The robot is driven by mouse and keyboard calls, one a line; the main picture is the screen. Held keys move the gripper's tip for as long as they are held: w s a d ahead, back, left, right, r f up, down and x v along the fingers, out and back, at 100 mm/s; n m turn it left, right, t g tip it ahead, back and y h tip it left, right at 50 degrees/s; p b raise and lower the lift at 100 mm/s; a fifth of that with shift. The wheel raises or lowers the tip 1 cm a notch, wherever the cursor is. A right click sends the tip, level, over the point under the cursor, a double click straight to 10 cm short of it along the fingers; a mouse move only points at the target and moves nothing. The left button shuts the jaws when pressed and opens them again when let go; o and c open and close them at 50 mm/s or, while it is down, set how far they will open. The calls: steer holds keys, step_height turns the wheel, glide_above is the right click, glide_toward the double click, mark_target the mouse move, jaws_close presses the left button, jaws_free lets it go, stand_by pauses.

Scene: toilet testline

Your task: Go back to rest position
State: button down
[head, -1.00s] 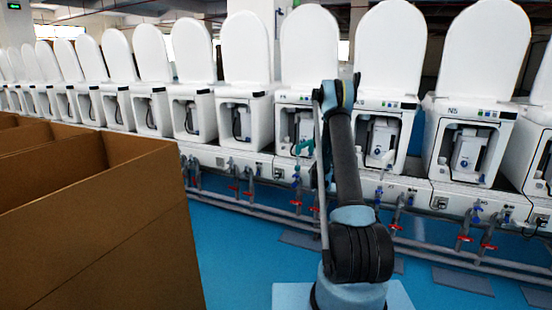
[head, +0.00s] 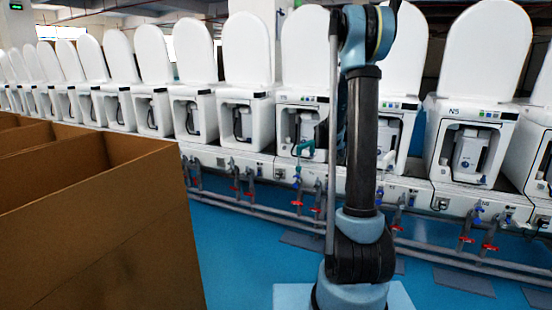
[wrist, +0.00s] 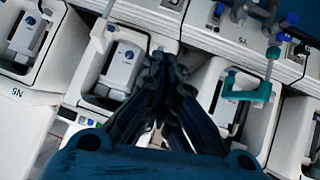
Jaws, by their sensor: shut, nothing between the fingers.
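My gripper (wrist: 165,62) shows in the wrist view as dark linked fingers drawn together at the centre. It is shut, and nothing is between the fingertips. It points toward the row of white toilet units, over the gap between two of them. In the head view my arm stands nearly upright with its elbow near the top edge, and the gripper is mostly hidden behind the arm. A teal hooked fitting (wrist: 250,92) lies right of the fingers, apart from them; it also shows in the head view (head: 306,149).
White toilet units with raised lids (head: 466,55) line the back. Red and blue valves and grey pipes (head: 290,212) run below them. A large open brown box (head: 100,235) stands at the left. The blue floor (head: 235,255) between box and pipes is clear.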

steer(key=s+a+n+g+y, duration=0.1)
steer(key=s+a+g, duration=0.15)
steer(key=s, duration=1.05)
steer(key=s+a+n+g+y, duration=0.1)
steer(key=s+a+y, duration=0.15)
steer(key=s, duration=1.05)
steer(key=s+a+n+g+y, duration=0.1)
steer(key=s+a, duration=0.2)
steer(key=s, duration=1)
steer(key=s+a+f+n+g+y, duration=0.1)
steer(key=s+a+f, duration=0.1)
steer(key=s, duration=0.4)
steer(key=s+a+f+n+y, duration=0.1)
steer(key=s+a+f, duration=0.1)
steer(key=s, duration=0.4)
steer(key=shift+s+a+f+g, duration=0.35)
steer(key=shift+f, duration=0.5)
